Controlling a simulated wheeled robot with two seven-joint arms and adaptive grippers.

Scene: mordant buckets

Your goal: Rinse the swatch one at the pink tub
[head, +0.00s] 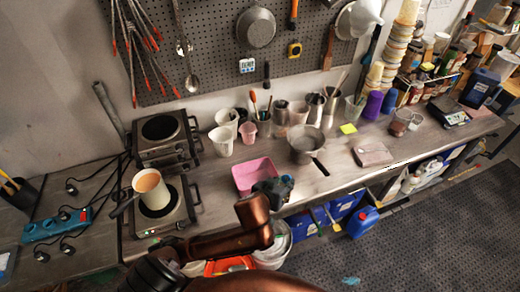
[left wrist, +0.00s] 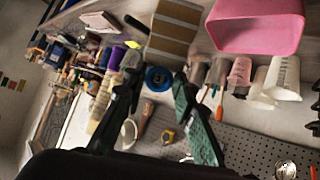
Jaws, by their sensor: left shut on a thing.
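The pink tub (head: 253,172) stands on the bench near its front edge; it also shows at the upper right of the left wrist view (left wrist: 258,30). My left gripper (head: 277,187) is at the tub's right front corner. In the left wrist view its fingers (left wrist: 158,80) are shut on a round blue piece. I cannot make out the swatch in the head view. My right gripper is not in view.
A hotplate holds a pot of orange liquid (head: 148,186) at the left. A closed pinkish case (head: 372,154) lies farther right.

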